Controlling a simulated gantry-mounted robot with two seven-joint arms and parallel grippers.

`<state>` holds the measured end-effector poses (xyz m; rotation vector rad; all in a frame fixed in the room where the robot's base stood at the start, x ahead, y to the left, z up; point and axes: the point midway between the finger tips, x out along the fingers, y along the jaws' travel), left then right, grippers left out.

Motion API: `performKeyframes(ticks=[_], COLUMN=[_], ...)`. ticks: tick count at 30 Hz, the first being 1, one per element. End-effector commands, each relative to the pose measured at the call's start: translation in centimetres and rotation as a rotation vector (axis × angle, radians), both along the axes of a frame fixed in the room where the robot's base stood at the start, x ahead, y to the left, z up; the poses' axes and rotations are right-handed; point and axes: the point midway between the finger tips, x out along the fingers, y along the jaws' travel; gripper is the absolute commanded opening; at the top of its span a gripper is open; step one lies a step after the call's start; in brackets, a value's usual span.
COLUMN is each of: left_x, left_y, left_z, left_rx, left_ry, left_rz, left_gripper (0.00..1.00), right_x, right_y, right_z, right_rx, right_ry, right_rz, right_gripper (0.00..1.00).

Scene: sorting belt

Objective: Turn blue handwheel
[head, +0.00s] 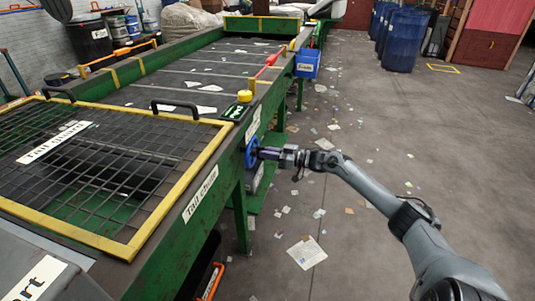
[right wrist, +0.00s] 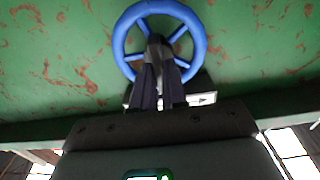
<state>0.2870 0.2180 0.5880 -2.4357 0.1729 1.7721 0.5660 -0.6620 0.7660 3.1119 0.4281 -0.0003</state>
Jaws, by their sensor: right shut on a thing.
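The blue handwheel (head: 252,152) is on the green side of the sorting belt frame, below the yellow button. In the right wrist view the blue handwheel (right wrist: 201,45) shows as a spoked ring against the scratched green panel. My right gripper (head: 262,153) reaches it from the right in the head view. In the right wrist view its fingers (right wrist: 158,62) point at the wheel's middle and cover the hub and lower rim. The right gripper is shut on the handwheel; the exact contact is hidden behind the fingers. My left gripper is not in view.
The belt (head: 180,85) with paper scraps runs away at the left, with a yellow-framed mesh guard (head: 110,165) nearest. A yellow button (head: 244,96) sits above the wheel. A blue bin (head: 307,64) hangs farther along. The floor at right is open, with litter and blue barrels (head: 404,42).

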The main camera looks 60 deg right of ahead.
Motion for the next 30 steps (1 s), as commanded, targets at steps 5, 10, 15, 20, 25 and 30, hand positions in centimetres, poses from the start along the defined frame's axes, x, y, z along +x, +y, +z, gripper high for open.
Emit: performKeyframes(ticks=[5, 10, 15, 20, 25, 30], left_x=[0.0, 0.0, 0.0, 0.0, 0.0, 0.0], left_y=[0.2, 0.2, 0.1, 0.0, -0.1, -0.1], left_z=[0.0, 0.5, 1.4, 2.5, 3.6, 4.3], left_rx=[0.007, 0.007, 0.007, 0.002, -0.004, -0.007], left_ry=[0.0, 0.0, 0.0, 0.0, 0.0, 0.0], left_rz=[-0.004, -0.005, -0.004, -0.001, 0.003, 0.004], left_gripper=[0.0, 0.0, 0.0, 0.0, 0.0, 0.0], right_x=[0.0, 0.0, 0.0, -0.1, -0.1, -0.1], right_y=[0.0, 0.0, 0.1, 0.2, 0.2, 0.3], right_z=[0.0, 0.1, 0.3, 0.3, 0.2, 0.0], right_rx=[-0.003, -0.032, -0.109, -0.224, -0.37, -0.516], right_ry=[-0.001, -0.009, -0.031, -0.062, -0.103, -0.144], right_rz=[0.0, 0.001, 0.001, 0.0, 0.001, 0.001], right_gripper=[0.0, 0.0, 0.0, 0.0, 0.0, 0.0])
